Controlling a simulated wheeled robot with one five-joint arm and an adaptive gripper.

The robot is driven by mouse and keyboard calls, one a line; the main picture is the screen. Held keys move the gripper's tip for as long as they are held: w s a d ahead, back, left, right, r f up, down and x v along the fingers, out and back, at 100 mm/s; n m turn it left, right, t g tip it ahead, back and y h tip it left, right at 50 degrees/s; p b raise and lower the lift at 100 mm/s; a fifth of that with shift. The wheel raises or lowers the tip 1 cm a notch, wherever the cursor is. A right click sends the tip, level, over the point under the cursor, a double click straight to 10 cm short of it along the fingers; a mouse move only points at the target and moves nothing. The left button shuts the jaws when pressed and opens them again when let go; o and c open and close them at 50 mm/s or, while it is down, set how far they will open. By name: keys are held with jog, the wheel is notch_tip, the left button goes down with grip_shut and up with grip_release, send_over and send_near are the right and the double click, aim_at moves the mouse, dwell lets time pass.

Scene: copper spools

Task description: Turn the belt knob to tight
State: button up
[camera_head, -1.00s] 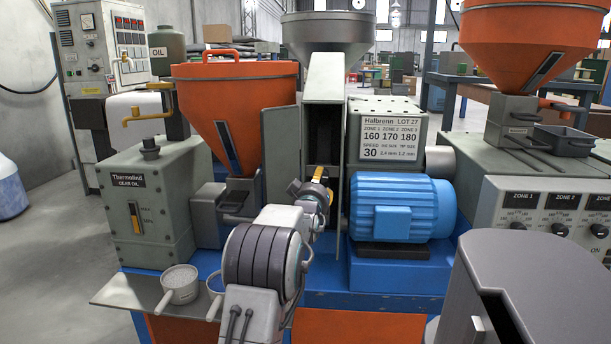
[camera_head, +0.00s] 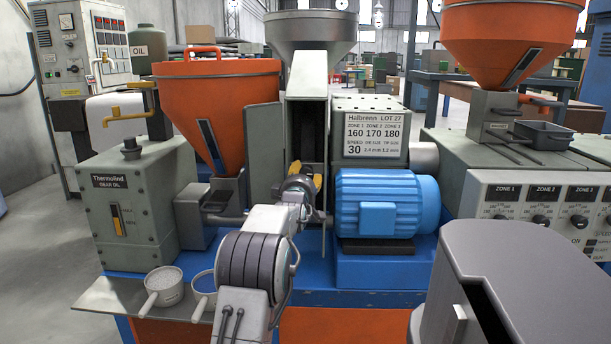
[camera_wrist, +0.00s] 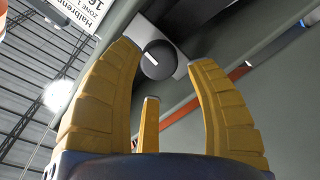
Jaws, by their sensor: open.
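A round dark knob (camera_wrist: 158,60) with a white pointer mark sits on a grey plate in the wrist view, near the top middle. Its mark slants up to the left; I cannot read any label for tight. My gripper (camera_wrist: 161,78) is open, with yellow fingers to the left and right of the knob and a shorter one below it. The fingers look apart from the knob, though the distance is hard to judge. In the head view my gripper (camera_head: 307,175) is in front of the machine's open upright housing, and the knob cannot be made out.
A blue ribbed motor (camera_head: 388,205) stands close to the right of my gripper. An orange hopper (camera_head: 215,110) and a grey gear oil box (camera_head: 130,205) stand to its left. A metal shelf (camera_head: 112,294) with two pans is at the lower left.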

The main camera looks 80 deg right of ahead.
aim_at(305, 173)
jog(key=shift+d+p, duration=0.35)
jog(key=shift+d, duration=1.75)
jog(key=shift+c, duration=0.4)
jog(key=shift+r, duration=0.1)
jog(key=c, duration=0.8)
